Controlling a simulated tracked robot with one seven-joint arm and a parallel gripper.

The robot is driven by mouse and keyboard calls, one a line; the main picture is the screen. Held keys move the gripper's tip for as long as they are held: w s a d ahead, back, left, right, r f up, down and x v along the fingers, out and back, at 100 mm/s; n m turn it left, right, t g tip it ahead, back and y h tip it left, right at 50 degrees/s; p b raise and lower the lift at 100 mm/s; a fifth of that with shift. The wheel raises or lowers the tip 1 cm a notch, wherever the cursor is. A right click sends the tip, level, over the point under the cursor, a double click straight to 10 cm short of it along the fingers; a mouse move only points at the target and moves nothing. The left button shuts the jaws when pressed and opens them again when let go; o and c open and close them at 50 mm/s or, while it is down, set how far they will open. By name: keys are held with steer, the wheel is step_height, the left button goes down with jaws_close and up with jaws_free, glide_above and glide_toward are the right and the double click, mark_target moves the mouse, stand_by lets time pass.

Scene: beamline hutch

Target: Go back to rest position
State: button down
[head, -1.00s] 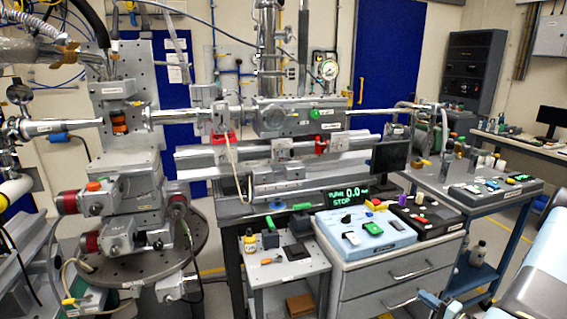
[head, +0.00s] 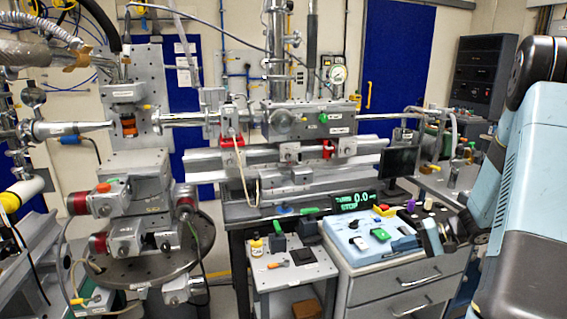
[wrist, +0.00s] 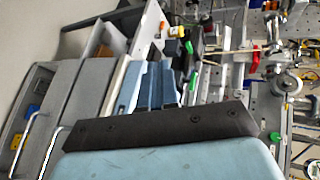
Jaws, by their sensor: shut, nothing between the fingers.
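My arm, light blue with black joints, fills the right side of the head view. Its end, with my gripper (head: 432,238), reaches left in front of the blue control box (head: 368,240) on the drawer cabinet (head: 400,285). The gripper is small and partly lost against the box and cabinet, and it holds nothing that I can see. In the wrist view a black-edged light blue part of my own body covers the bottom, and the fingers do not show clearly.
A small side table (head: 295,268) with a yellow-capped bottle (head: 256,247) stands left of the cabinet. A round perforated stage (head: 165,262) is at the left. The beamline rail (head: 270,165) runs behind. A dark monitor (head: 402,162) stands behind the control box.

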steer(key=s+a+r+n+t+h, duration=0.1)
steer(key=s+a+r+h, duration=0.2)
steer(key=s+r, duration=0.4)
steer(key=s+a+r+n+h, duration=0.1)
steer(key=s+a+r+h, duration=0.3)
steer(key=s+r, duration=0.4)
steer(key=s+a+r+n+t+h, duration=0.1)
steer(key=s+a+r+h, duration=0.2)
steer(key=s+r+h, duration=0.2)
steer(key=s+r, duration=0.3)
steer(key=r, duration=0.1)
steer(key=shift+s+a+t, duration=0.15)
steer(key=shift+s+t, duration=0.1)
steer(key=shift+t, duration=0.05)
